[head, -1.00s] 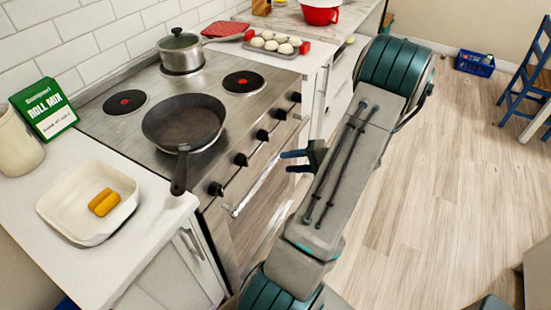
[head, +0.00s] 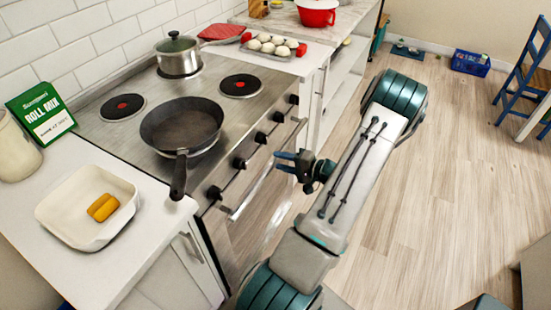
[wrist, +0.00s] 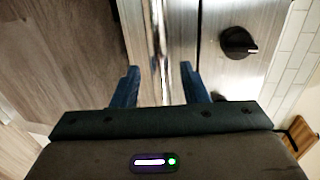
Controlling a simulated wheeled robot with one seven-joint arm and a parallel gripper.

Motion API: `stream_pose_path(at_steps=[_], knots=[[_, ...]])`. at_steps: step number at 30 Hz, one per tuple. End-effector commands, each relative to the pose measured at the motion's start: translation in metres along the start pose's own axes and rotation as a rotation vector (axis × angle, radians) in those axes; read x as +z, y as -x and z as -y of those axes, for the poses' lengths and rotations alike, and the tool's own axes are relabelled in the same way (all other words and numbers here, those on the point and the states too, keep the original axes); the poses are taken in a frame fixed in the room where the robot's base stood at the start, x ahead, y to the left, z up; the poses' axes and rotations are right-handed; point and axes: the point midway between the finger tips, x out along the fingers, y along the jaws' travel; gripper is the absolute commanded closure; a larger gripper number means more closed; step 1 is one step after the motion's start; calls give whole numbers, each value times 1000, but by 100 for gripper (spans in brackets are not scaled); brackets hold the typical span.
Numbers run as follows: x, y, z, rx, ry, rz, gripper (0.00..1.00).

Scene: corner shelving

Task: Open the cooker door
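The cooker (head: 222,92) stands along the tiled wall, with black knobs on its front. Its door (head: 247,220) is below the knobs and looks closed. A long metal handle (head: 240,207) runs along the door's top edge, partly hidden behind my gripper. My gripper (head: 279,161) is at the handle, its two blue fingers apart and pointing at the cooker front. In the wrist view the fingers of my gripper (wrist: 162,88) are open, with the shiny handle bar (wrist: 158,45) lined up between them. I cannot tell whether either finger touches it.
A frying pan (head: 182,125) sits on the hob, its handle sticking out over the front edge. A saucepan (head: 180,57) is behind it. A white dish (head: 70,228) is on the left counter. The wooden floor (head: 435,170) to the right is clear up to a blue crate (head: 470,63).

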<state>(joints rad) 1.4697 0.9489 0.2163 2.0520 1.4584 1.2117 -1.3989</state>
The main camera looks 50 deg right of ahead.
Motion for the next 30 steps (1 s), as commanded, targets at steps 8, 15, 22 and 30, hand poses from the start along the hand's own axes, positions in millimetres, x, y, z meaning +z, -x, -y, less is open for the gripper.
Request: stream_pose_path(at_steps=[8, 15, 22, 30], knots=[[0, -27, 0, -1, 0, 2, 60], [0, -29, 0, 0, 0, 0, 60], [0, -28, 0, 0, 0, 0, 100], [0, -22, -4, -10, 0, -1, 100]])
